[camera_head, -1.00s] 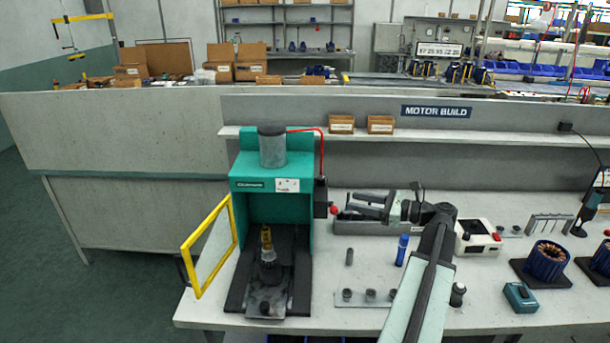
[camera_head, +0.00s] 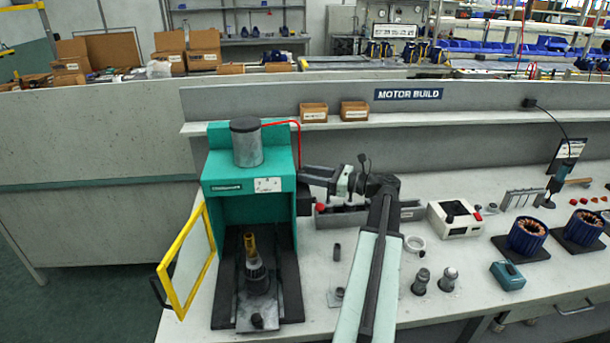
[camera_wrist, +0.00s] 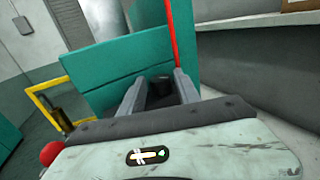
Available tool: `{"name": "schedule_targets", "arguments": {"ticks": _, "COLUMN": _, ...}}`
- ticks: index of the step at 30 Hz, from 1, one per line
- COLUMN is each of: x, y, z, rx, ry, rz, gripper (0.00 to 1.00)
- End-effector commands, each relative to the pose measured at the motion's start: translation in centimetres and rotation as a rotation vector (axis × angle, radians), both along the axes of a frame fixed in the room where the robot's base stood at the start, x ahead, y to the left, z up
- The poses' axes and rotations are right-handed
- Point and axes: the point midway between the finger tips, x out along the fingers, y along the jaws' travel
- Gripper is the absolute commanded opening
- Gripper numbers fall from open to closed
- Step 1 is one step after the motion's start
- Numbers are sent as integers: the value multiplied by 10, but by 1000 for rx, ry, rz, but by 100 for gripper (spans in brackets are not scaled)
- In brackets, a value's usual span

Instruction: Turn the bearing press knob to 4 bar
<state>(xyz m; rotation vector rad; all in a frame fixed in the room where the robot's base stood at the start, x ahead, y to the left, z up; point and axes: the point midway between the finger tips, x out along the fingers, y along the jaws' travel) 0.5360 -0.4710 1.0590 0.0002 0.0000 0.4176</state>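The bearing press (camera_head: 222,208) is a tall green frame with a grey cylinder on top, at the left end of the bench. In the wrist view its green side (camera_wrist: 125,60) fills the middle. My gripper (camera_head: 303,174) is at the right side of the press, near its upper front edge. In the wrist view my gripper's two fingers (camera_wrist: 158,84) stand apart, with a dark rounded part (camera_wrist: 160,92), perhaps the knob, between them. I cannot tell whether they touch it. No scale or bar marking is readable. A white label (camera_head: 268,185) is on the press front.
A red button (camera_head: 320,207) sits low beside my gripper; a red ball (camera_wrist: 52,153) shows in the wrist view. A red hose (camera_wrist: 170,35) runs just above the fingers. The yellow-framed guard (camera_head: 187,262) stands open at the left. A grey parts tray (camera_head: 410,211) lies behind my arm.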

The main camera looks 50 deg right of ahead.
Motion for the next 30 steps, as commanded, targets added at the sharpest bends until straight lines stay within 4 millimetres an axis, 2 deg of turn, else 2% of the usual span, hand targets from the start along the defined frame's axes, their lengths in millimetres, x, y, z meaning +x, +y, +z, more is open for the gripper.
{"name": "schedule_targets", "arguments": {"ticks": 9, "x": 6, "y": 3, "z": 0, "rx": 0, "ry": 0, "rz": 0, "gripper": 39}}
{"name": "schedule_targets", "arguments": {"ticks": 10, "x": 6, "y": 3, "z": 0, "rx": 0, "ry": 0, "rz": 0, "gripper": 34}}
{"name": "schedule_targets", "arguments": {"ticks": 12, "x": 6, "y": 3, "z": 0, "rx": 0, "ry": 0, "rz": 1, "gripper": 14}}
{"name": "schedule_targets", "arguments": {"ticks": 14, "x": 6, "y": 3, "z": 0, "rx": 0, "ry": 0, "rz": 1, "gripper": 0}}
{"name": "schedule_targets", "arguments": {"ticks": 15, "x": 6, "y": 3, "z": 0, "rx": 0, "ry": 0, "rz": 1, "gripper": 0}}
{"name": "schedule_targets", "arguments": {"ticks": 16, "x": 8, "y": 12, "z": 0, "rx": 0, "ry": 0, "rz": 6, "gripper": 0}}
{"name": "schedule_targets", "arguments": {"ticks": 23, "x": 9, "y": 3, "z": 0, "rx": 0, "ry": 1, "rz": 42, "gripper": 0}}
{"name": "schedule_targets", "arguments": {"ticks": 30, "x": 12, "y": -2, "z": 0, "rx": 0, "ry": 1, "rz": 177, "gripper": 0}}
